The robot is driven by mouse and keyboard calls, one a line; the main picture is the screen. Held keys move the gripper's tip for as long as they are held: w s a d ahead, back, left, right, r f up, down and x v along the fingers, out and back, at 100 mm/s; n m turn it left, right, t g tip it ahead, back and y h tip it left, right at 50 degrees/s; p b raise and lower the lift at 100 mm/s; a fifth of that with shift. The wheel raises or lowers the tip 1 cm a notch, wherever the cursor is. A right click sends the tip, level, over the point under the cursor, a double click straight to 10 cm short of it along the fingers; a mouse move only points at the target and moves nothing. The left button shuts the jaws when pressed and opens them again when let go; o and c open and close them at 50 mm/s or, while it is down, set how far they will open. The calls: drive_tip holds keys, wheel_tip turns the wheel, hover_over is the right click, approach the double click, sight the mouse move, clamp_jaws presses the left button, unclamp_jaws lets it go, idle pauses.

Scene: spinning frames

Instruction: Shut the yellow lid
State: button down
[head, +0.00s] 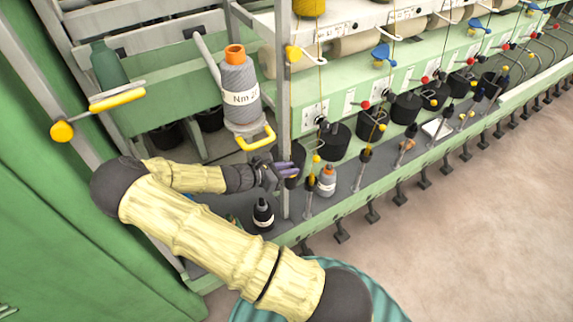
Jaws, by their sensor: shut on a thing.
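My gripper (283,170) is at the middle of the picture, low beside an upright metal post. A yellow bar with a round yellow knob (117,100) is at the far left. I cannot tell which yellow part is the lid, or whether it stands open.
A black bottle (263,215) and a grey bottle with an orange top (326,181) stand on the dark ledge near my gripper. Several black drums (406,107) line the green frame to the right. The floor at right is clear.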

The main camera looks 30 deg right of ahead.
idle(0.3)
drive_tip(key=c, duration=1.3)
unclamp_jaws()
drive_tip(key=shift+c, duration=0.2)
drive_tip(key=shift+f, duration=0.15)
